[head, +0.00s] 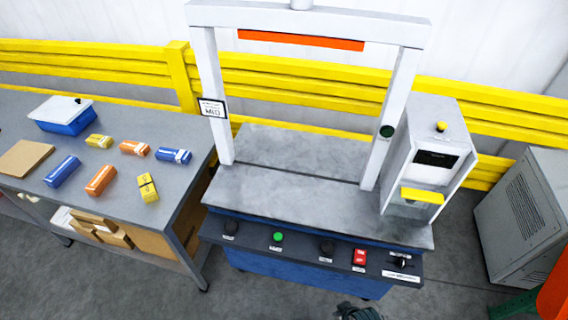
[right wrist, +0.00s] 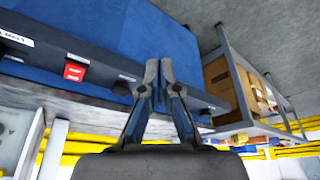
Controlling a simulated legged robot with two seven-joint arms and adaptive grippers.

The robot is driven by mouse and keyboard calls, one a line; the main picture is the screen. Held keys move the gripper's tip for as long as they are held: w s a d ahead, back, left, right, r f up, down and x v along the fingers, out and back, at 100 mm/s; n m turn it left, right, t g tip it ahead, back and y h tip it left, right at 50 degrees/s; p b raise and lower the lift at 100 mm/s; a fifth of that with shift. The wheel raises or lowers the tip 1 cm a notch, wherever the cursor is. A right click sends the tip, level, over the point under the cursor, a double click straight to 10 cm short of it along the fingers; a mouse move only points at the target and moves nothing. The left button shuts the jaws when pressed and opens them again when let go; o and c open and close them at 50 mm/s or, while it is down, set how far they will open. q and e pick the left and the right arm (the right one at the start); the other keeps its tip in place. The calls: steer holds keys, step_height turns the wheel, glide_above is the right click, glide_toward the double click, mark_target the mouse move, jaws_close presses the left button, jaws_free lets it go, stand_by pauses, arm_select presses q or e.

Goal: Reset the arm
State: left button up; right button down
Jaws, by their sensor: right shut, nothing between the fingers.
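My right gripper (right wrist: 159,72) is shut and empty in the right wrist view, its two fingertips together. Behind it are the blue front of the machine and its dark control panel. In the head view, the dark tip of my right gripper (head: 358,312) shows at the bottom edge, below and in front of the machine's panel (head: 310,252). It looks apart from the panel. Most of my right arm is out of the picture. My left gripper is in neither view.
The panel carries a green button (head: 278,237), a red switch (head: 359,257) and black knobs. A grey table (head: 105,125) with small boxes and a blue bin (head: 62,120) stands left. A grey cabinet (head: 525,215) stands right. Yellow rails (head: 270,75) run behind. Floor shows in front.

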steer(key=s+d+m+h, duration=0.1)
steer(key=s+d+m, duration=0.2)
steer(key=s+d, duration=0.1)
step_height(320, 180, down, 30)
steer(key=s+g+b, duration=0.1)
steer(key=s+b, duration=0.1)
steer(key=b, duration=0.1)
steer(key=s+d+f+g+b, duration=0.1)
steer(key=s+d+f+b, duration=0.1)
steer(key=s+f, duration=1.5)
steer(key=shift+d+g+h+b, duration=0.3)
steer(key=shift+d+b, duration=0.05)
steer(key=shift+d, duration=0.3)
steer(key=shift+f, duration=0.1)
